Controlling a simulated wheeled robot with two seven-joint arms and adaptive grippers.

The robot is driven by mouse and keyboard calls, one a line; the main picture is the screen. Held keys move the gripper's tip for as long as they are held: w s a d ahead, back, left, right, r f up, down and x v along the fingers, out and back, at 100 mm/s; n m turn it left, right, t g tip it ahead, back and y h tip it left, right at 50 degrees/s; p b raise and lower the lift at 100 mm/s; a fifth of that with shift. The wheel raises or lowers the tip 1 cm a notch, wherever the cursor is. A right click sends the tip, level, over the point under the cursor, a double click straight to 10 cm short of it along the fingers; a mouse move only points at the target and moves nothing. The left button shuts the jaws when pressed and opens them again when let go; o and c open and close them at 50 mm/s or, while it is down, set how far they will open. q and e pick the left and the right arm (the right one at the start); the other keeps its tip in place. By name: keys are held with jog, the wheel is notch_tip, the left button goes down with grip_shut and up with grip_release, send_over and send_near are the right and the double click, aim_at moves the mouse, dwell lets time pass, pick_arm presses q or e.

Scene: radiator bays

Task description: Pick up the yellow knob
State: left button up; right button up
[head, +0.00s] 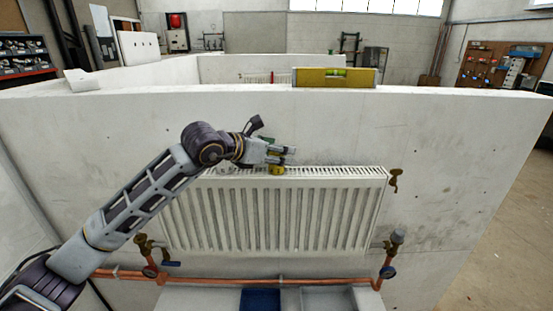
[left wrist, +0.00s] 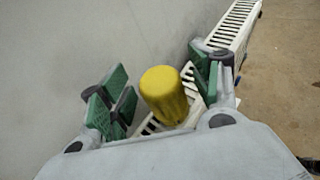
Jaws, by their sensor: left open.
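The yellow knob (left wrist: 164,97) sits on the white radiator's top grille in the left wrist view, between the green pads of my open left gripper (left wrist: 160,97). The pads do not appear to touch it; a gap shows on the left side. In the head view the yellow knob (head: 277,170) shows at the top edge of the radiator (head: 270,215), just under the fingertips of my left gripper (head: 285,157), and is partly hidden by them. My right gripper is in neither view.
A yellow spirit level (head: 335,78) lies on top of the white partition wall (head: 150,110). Valves (head: 396,179) and copper pipes (head: 215,280) surround the radiator. A blue tray (head: 260,300) and a grey tray (head: 325,301) are below. The wall stands close behind the gripper.

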pick_arm(q)
jog(key=c, duration=1.3)
jog(key=shift+o, duration=0.2)
jog(key=shift+r, duration=0.1)
jog(key=shift+r+b, duration=0.3)
jog(key=shift+r, duration=4.6)
